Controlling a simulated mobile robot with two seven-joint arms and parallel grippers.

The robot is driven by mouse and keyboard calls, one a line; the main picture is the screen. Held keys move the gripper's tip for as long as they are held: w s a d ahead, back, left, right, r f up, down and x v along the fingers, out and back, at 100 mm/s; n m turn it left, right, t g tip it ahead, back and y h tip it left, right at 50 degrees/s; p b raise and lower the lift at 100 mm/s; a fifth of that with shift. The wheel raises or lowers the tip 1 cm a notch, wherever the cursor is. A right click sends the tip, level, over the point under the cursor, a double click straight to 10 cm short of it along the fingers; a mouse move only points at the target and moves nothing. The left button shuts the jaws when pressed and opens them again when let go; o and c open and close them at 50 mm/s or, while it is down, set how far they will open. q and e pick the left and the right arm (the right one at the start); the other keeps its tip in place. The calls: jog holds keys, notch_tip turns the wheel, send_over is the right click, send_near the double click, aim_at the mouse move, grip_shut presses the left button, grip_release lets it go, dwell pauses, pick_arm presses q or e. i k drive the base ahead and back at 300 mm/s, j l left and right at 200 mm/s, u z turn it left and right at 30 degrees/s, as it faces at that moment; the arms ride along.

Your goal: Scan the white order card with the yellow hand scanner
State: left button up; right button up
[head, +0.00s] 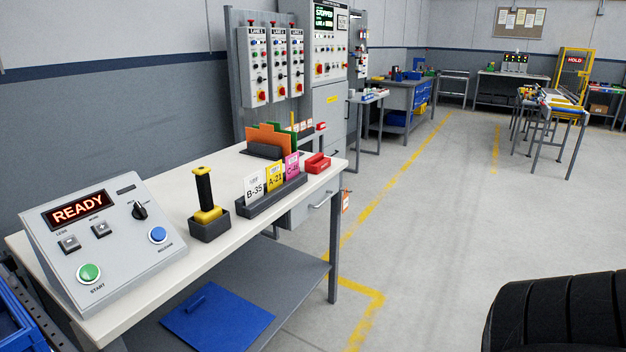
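The yellow hand scanner (208,214) stands upright, head down, in a dark holder (210,230) on the workbench, with its black grip pointing up. Just right of it, a dark card rack (272,202) holds a row of cards. The white order card (253,187), marked B-35, stands at the rack's near left end. A yellow card (274,177) marked A-21 and a pink card (292,166) stand to its right. Neither of my grippers is in view.
A grey console (105,240) reading READY stands left of the scanner. A red block (317,163) sits beyond the rack, and orange and green panels (268,138) stand behind it. A dark ribbed shape fills the lower right corner. Open floor (430,220) lies right of the bench.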

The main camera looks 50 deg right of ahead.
aim_at(209, 213)
jog(key=z, duration=1.3)
